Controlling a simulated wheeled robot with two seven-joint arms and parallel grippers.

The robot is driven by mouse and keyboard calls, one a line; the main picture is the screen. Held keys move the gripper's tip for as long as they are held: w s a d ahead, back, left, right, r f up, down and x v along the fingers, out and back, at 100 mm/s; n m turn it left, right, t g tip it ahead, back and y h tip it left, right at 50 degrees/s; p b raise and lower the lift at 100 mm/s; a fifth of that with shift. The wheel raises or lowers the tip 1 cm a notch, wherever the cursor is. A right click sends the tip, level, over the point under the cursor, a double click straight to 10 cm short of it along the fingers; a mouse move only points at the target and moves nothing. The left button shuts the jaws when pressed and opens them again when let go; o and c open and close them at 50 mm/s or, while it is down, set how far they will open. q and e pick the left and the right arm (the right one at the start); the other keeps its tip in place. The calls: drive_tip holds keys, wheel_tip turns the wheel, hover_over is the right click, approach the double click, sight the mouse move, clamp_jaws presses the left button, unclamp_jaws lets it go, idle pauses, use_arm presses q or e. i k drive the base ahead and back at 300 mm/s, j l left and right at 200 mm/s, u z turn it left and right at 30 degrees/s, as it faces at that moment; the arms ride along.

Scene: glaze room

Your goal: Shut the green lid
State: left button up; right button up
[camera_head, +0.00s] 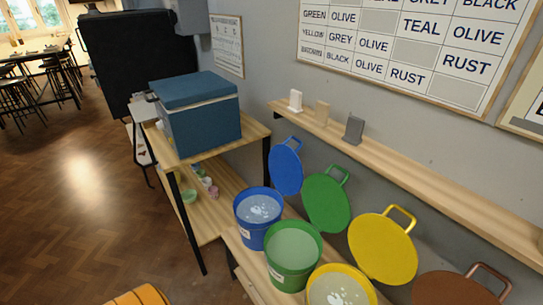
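The green lid (327,203) is a round disc with a loop handle (341,173) on its upper edge. It stands tilted up, open, behind and right of the green bucket (291,278). The bucket's mouth is uncovered and shows pale green liquid (293,246). Whether the lid is joined to the bucket cannot be made out. Neither of my grippers is in view.
A blue bucket (248,234) with a raised blue lid (286,167) stands left of the green one. A yellow bucket (366,283), raised yellow lid (383,249) and brown lid (450,291) are to the right. A wall shelf (430,181) runs above the lids.

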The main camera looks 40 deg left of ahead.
sight(327, 205)
drive_tip(key=u, duration=0.8)
